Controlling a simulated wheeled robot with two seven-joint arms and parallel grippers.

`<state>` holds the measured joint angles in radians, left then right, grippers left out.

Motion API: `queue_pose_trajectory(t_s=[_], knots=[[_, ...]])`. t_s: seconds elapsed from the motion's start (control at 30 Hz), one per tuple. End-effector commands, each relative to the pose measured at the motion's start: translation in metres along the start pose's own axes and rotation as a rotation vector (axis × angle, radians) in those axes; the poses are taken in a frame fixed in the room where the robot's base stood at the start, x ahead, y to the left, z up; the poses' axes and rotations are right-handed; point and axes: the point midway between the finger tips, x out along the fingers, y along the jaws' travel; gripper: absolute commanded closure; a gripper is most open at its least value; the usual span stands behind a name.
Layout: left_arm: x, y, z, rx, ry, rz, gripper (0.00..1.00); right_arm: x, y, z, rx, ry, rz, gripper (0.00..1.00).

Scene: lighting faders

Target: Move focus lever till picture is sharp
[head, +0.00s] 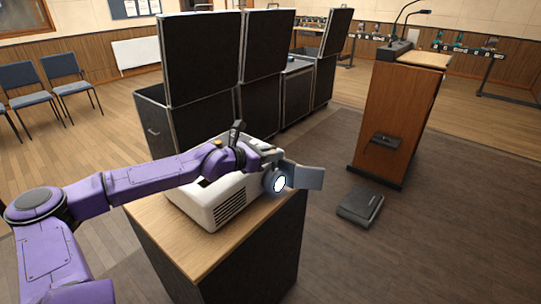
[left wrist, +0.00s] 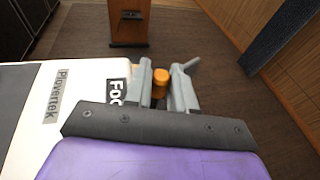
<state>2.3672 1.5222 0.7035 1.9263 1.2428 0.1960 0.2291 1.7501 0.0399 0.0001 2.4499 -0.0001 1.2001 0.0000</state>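A white projector (head: 228,200) stands on a box with a wooden top; its round lens (head: 279,184) glows white. My left gripper (head: 268,157) is at the lens end of the projector. The wrist view shows its two grey fingers (left wrist: 167,88) on either side of an orange piece, which looks like the focus lever (left wrist: 160,79). A grey flap (head: 306,177) sticks out beside the lens. No projected picture is visible. My right gripper is not in view.
The projector's stand has a wooden top (head: 196,254). Black cases (head: 200,60) with raised lids stand behind it. A wooden lectern (head: 393,125) with a microphone is at the right, a dark flat box (head: 360,206) on the floor before it. Blue chairs (head: 28,88) stand at the left.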

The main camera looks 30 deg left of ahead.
Motion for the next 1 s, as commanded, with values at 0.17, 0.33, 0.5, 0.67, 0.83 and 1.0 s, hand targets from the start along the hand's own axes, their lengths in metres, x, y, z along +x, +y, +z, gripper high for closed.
queue_pose_trajectory(t_s=[0.17,0.33,0.5,0.67,0.83,1.0], knots=[[0.001,0.000,0.000,0.001,0.000,-0.001,0.53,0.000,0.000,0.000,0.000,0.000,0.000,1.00],[-0.001,0.000,0.000,0.001,0.000,0.001,0.53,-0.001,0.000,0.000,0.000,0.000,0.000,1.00],[-0.019,0.003,0.005,-0.007,-0.002,0.005,0.53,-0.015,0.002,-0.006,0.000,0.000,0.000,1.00],[-0.050,0.002,0.003,-0.009,-0.004,0.005,0.53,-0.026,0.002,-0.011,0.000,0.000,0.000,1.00],[-0.082,0.001,-0.001,-0.006,-0.002,0.004,0.53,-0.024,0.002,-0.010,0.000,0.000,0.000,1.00],[-0.102,0.001,-0.002,-0.001,0.001,0.002,0.53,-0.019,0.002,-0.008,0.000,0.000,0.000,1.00]])
